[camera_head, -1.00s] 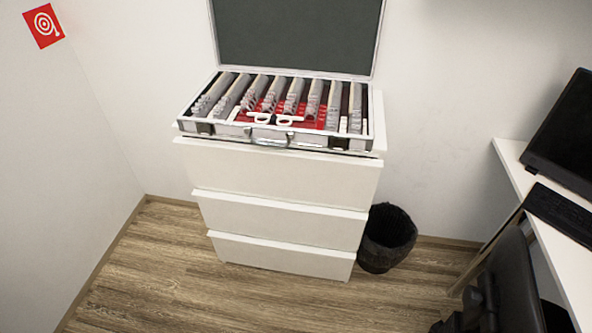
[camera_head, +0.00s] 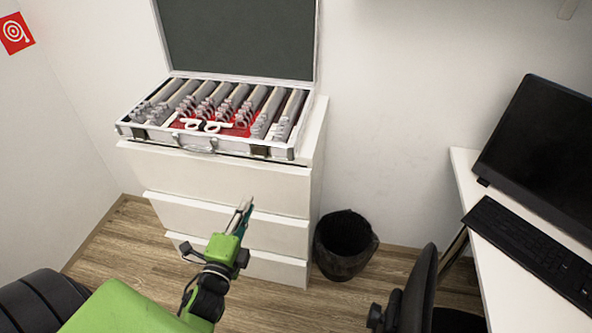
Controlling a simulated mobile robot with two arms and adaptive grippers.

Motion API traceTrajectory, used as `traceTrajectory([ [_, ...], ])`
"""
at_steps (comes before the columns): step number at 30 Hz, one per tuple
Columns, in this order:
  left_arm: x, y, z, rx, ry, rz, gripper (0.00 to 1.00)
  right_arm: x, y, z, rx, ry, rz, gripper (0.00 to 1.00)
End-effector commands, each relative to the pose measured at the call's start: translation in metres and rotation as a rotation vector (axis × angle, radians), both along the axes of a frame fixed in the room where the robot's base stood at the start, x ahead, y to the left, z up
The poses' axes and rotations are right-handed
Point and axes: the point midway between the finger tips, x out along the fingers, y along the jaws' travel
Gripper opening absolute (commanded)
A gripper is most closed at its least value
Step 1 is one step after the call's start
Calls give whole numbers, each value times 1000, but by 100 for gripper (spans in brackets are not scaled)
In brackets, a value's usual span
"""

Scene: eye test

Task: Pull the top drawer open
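The white drawer cabinet stands against the back wall. Its top drawer (camera_head: 215,175) has a plain white front and looks shut. The middle drawer (camera_head: 185,213) and the bottom drawer (camera_head: 270,267) are below it, also looking shut. My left gripper (camera_head: 245,205), with a green body, reaches up from the lower left. In the picture its fingertips overlap the cabinet front near the top drawer's lower edge; contact cannot be told. The fingers show nearly edge-on, so their opening is unclear, and no held thing shows. My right gripper is not in view.
An open case (camera_head: 280,152) of trial lenses sits on the cabinet. A black bin (camera_head: 343,262) stands to its right. Further right are a white desk (camera_head: 470,185) with monitor (camera_head: 545,150) and keyboard (camera_head: 535,245), and a dark chair (camera_head: 418,290). Bare wooden floor (camera_head: 125,240) shows at left.

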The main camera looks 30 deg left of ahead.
Motion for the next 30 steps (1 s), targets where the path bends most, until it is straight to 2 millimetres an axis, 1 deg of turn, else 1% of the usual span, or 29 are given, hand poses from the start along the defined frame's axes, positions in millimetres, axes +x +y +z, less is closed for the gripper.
traceTrajectory([
  [1, 3, 2, 3, 8, -4, 1, 13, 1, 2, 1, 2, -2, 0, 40],
  [5, 19, 5, 4, 7, -5, 0, 13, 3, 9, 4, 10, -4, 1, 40],
  [9, 47, 12, 5, 6, -6, 0, 13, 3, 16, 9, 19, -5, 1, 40],
  [15, 89, 22, 4, 2, -5, 1, 13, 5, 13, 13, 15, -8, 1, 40],
  [19, 110, 27, 3, 2, -4, 1, 13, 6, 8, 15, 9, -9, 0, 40],
  [24, 127, 31, 2, 2, -3, 1, 13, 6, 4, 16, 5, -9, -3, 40],
  [30, 133, 32, 1, 2, -1, 1, 13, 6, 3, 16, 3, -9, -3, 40],
])
